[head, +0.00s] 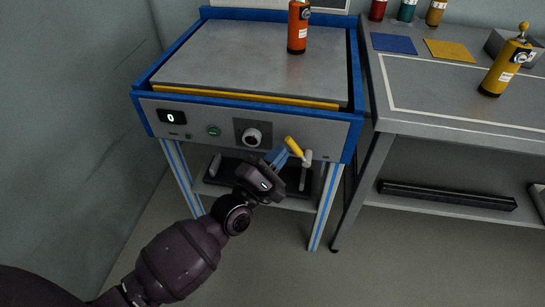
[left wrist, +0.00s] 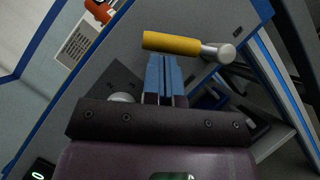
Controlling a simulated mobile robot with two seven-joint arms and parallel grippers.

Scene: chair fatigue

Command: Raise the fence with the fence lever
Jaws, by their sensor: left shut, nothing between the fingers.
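The fence lever (head: 294,147) has a yellow grip and a grey metal end, and sits on the right of the machine's front panel. It also shows in the left wrist view (left wrist: 172,43), its yellow grip just beyond my fingertips. My left gripper (head: 284,153) has blue fingers, pressed together and empty, close to the yellow grip; I cannot tell whether they touch it. The fingers also show in the left wrist view (left wrist: 163,72). The yellow fence (head: 245,98) is a strip along the front edge of the grey machine top (head: 240,60). My right gripper is not in view.
A round knob (head: 252,136), a green button (head: 213,131) and a display reading 0 (head: 171,117) are on the panel. An orange bottle (head: 298,28) stands on the machine top. A grey bench (head: 440,120) with a yellow bottle (head: 506,67) stands to the right.

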